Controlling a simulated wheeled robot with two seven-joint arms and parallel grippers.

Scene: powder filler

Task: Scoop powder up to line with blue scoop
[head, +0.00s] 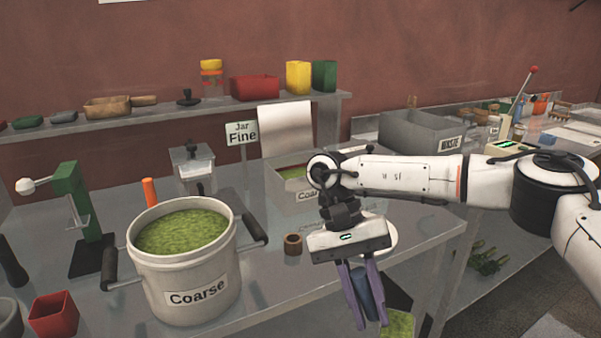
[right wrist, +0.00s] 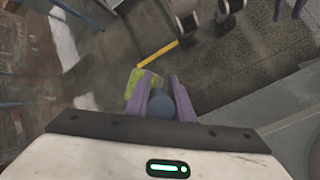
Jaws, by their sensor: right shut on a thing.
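My right gripper (head: 371,322) is in front of the table's right part, pointing down. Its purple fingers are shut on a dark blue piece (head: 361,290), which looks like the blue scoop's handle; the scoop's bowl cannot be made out. In the right wrist view the blue piece (right wrist: 161,104) sits between the fingers. A white bucket labelled "Coarse" (head: 187,297) stands on the table, filled with green powder (head: 182,231). A patch of green powder (head: 397,324) shows below and right of the fingers; what holds it is unclear. My left gripper is not in view.
A grey bin with green powder (head: 293,207) stands behind my right gripper. A brown ring (head: 293,244) lies on the table right of the bucket. A green stand (head: 72,205) and a red cup (head: 53,314) are at left. A grey tray (head: 415,135) is behind my right arm.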

